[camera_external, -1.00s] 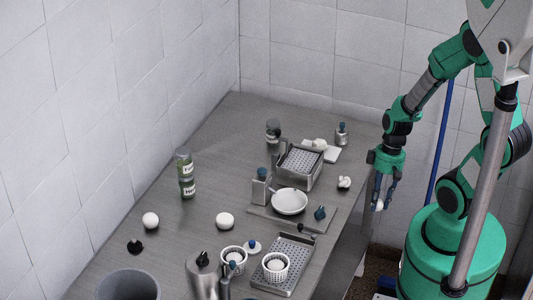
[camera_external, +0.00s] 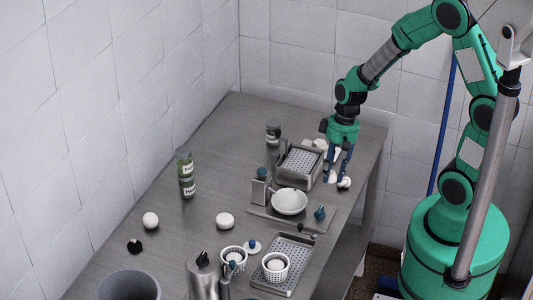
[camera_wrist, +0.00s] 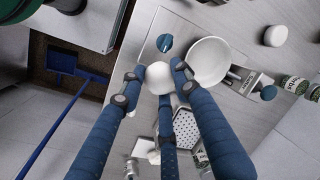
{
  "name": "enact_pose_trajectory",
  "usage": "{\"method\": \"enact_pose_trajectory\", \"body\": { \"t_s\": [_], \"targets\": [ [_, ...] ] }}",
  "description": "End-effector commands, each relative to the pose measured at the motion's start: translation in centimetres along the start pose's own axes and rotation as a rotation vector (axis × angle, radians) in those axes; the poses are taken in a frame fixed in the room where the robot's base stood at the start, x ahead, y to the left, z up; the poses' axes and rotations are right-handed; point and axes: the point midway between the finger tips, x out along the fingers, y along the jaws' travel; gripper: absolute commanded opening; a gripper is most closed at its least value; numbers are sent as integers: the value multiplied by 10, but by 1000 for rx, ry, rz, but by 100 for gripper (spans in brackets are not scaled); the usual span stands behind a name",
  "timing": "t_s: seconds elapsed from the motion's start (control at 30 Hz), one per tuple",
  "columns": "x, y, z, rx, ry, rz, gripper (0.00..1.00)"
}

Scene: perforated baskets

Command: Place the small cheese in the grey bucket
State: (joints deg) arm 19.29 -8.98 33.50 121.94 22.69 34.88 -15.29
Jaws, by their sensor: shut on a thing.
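My gripper (camera_external: 338,178) is over the right side of the metal table, beside the perforated metal basket. In the wrist view, my blue fingers (camera_wrist: 156,82) are shut around a small white rounded piece, the small cheese (camera_wrist: 160,76). In the external view the fingers partly hide this cheese (camera_external: 332,177). The grey bucket (camera_external: 128,285) stands at the bottom left of the external view, cut by the picture's edge, far from my gripper. I cannot see it in the wrist view.
A small white item (camera_external: 345,183) is close to my fingers.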

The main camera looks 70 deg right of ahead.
Motion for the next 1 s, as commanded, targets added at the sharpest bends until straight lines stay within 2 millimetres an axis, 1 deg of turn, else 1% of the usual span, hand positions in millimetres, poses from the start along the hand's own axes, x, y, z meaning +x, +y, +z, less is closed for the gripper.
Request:
{"method": "enact_pose_trajectory", "body": {
  "t_s": [0.03,0.2,0.37,0.5,0.77,0.8,0.97,1.0],
  "targets": [
    [-6,-13,-12,5,2,0,9],
    [-15,-50,-46,43,9,0,9],
    [-22,-90,-76,80,18,0,9],
    [-26,-128,-99,112,25,0,9],
    [-31,-204,-134,174,40,0,9],
    [-31,-216,-138,184,42,0,9],
    [-30,-266,-152,222,50,0,9],
    [-30,-280,-156,232,53,0,9]
  ]
}}
